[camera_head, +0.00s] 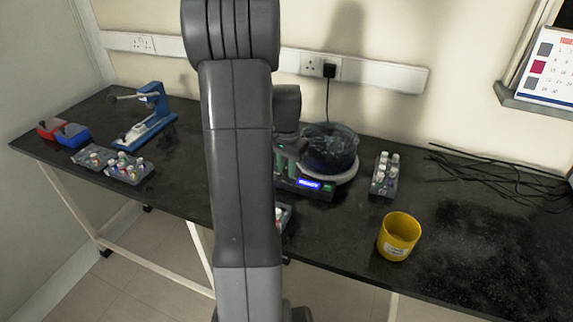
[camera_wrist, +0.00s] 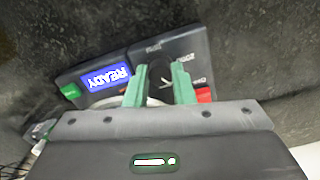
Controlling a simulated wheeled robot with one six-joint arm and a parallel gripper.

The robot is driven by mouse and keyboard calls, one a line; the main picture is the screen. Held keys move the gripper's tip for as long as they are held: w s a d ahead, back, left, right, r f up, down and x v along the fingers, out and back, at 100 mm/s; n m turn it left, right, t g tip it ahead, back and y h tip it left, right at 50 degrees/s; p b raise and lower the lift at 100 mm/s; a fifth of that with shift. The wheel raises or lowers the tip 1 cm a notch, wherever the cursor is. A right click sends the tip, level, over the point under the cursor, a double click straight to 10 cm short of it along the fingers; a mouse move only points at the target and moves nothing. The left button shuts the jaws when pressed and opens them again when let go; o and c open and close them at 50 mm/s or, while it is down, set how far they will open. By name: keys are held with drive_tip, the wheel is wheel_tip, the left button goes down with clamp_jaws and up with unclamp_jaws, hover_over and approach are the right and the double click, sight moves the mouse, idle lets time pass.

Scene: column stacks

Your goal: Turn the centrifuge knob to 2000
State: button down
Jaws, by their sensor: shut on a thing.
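The centrifuge (camera_head: 328,148) has a dark, see-through round bowl on a pale base and stands at the back middle of the bench. Its lit blue display (camera_wrist: 106,77) reads READY, upside down in the wrist view; it is small in the head view (camera_head: 309,184). My gripper (camera_wrist: 160,78) has green fingers, one on each side of the dark round knob (camera_wrist: 160,72) on the control panel, and is shut on it. Dial numbers stand beside the knob; one looks like 2000, another is partly hidden. The knob's pointer is hard to read.
A green button (camera_wrist: 71,91) and a red button (camera_wrist: 204,95) flank the panel. A yellow cup (camera_head: 398,238) and a vial rack (camera_head: 384,176) stand right of the centrifuge. Black cables (camera_head: 490,172) lie farther right. My arm hides the bench's middle.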

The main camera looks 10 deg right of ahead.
sight(287, 170)
drive_tip(key=n+p, duration=0.1)
drive_tip(key=n, duration=0.5)
drive_tip(key=shift+r, duration=0.1)
drive_tip(key=n, duration=0.5)
drive_tip(key=shift+p, duration=0.3)
drive_tip(key=shift+n, duration=0.5)
drive_tip(key=c, duration=1.2)
unclamp_jaws()
drive_tip(key=shift+c, duration=0.2)
wheel_tip(287, 170, up, 14)
drive_tip(key=shift+p, duration=0.4)
drive_tip(key=shift+f, duration=0.3)
